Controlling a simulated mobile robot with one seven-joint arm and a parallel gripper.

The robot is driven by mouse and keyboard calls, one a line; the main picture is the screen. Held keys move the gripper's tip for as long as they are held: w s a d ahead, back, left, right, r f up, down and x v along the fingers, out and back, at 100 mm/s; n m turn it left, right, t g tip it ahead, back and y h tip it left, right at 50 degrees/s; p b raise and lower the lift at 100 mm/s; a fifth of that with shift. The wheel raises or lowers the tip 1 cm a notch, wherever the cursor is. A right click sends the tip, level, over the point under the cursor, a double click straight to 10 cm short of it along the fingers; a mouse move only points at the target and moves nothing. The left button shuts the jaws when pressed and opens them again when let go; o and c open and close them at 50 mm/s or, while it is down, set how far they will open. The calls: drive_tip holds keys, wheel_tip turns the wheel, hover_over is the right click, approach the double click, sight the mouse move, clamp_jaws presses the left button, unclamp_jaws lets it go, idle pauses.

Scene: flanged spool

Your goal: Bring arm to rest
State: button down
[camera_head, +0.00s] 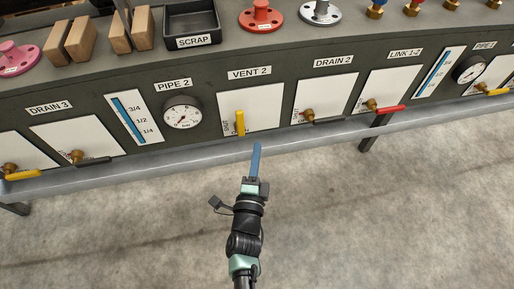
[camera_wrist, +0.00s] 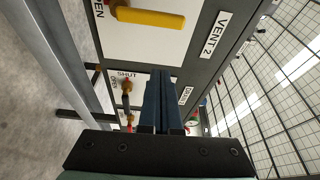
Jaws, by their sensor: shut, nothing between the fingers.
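My gripper (camera_head: 256,160) is in the middle of the head view, in front of the bench panel and below the VENT 2 label (camera_head: 250,73). Its blue fingers are together with nothing between them; they also show in the wrist view (camera_wrist: 161,88). The yellow VENT 2 handle (camera_head: 240,122) points down along its white plate, just above and left of the fingertips in the head view. In the wrist view the yellow handle (camera_wrist: 150,18) is at the top, apart from the fingers. My arm reaches up from the bottom edge of the head view.
A grey rail (camera_head: 190,157) runs along the panel's lower front. The DRAIN 2 black handle (camera_head: 328,121) and LINK 1-2 red handle (camera_head: 390,109) are to the right. A PIPE 2 gauge (camera_head: 183,113) is to the left. Open concrete floor (camera_head: 380,220) lies in front.

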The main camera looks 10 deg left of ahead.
idle(0.3)
drive_tip(key=w+a+r+n+t+y, duration=0.1)
drive_tip(key=w+r+n, duration=0.15)
drive_tip(key=r, duration=0.85)
drive_tip(key=w+r+n+t+y, duration=0.1)
drive_tip(key=w+r+n+t, duration=0.15)
drive_tip(key=r, duration=0.85)
drive_tip(key=w+a+r+n+t+y, duration=0.15)
drive_tip(key=r+n, duration=0.25)
drive_tip(key=r, duration=0.7)
drive_tip(key=s+d+r+n+t, duration=0.1)
drive_tip(key=s+r+n, duration=0.2)
drive_tip(key=r, duration=0.6)
drive_tip(key=s+d+r+n+t, duration=0.1)
drive_tip(key=s+d+r+n, duration=0.15)
drive_tip(key=r, duration=0.65)
drive_tip(key=s+d+r+n+t+h+p, duration=0.1)
drive_tip(key=s+d+r+n+t+h, duration=0.2)
drive_tip(key=s+r, duration=1.1)
wheel_tip(320, 180, up, 37)
drive_tip(key=p, duration=3.8)
drive_tip(key=shift+w+g, duration=0.4)
drive_tip(key=shift+w, duration=0.05)
